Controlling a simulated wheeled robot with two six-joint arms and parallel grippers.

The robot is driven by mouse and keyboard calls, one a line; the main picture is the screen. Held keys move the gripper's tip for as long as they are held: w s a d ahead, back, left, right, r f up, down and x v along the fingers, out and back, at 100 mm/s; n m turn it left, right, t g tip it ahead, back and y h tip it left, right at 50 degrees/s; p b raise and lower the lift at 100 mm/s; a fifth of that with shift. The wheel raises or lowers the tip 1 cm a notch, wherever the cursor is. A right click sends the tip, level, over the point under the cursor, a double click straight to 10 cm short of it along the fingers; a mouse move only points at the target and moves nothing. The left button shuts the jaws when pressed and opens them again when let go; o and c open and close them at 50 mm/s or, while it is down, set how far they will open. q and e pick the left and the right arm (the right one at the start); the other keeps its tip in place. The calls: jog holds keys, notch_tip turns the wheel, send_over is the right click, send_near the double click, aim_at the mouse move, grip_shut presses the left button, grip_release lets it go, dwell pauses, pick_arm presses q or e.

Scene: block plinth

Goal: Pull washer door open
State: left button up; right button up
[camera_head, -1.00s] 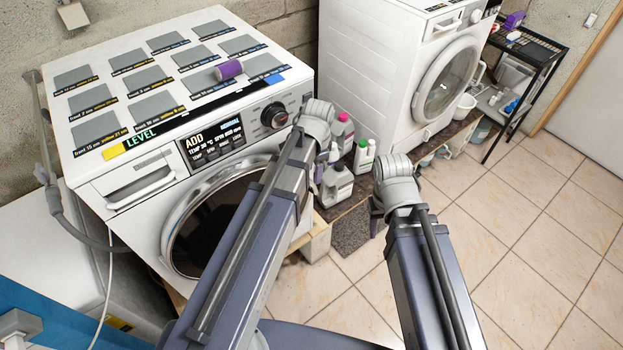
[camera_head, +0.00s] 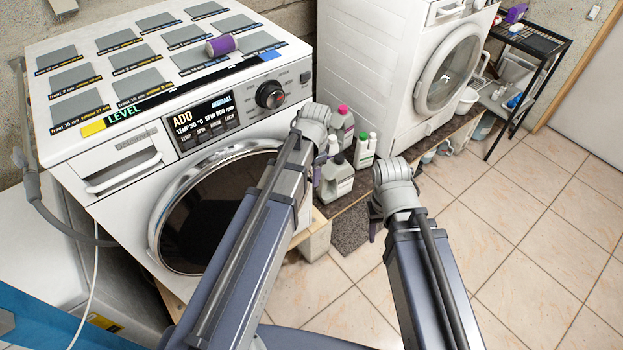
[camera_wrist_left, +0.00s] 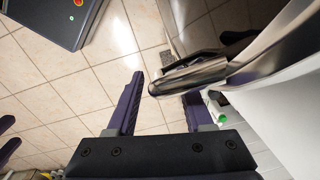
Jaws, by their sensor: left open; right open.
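The near washer (camera_head: 90,165) is white. Its round dark door (camera_head: 205,215) has a chrome rim and is partly hidden behind my left arm. The rim stands out from the white front; contact and how far the door is ajar cannot be told. My right gripper (camera_head: 375,229) is mostly hidden by its arm, right of the washer.
A purple cylinder (camera_head: 221,45) lies on the washer top. Several bottles (camera_head: 337,178) stand beside the washer, near my left arm's wrist. A second white machine (camera_head: 395,70) and a black rack (camera_head: 528,75) stand behind. The tiled floor (camera_head: 530,230) at right is clear.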

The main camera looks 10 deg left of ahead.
pick_arm(q)
grip_shut()
dwell(0.5)
dwell(1.0)
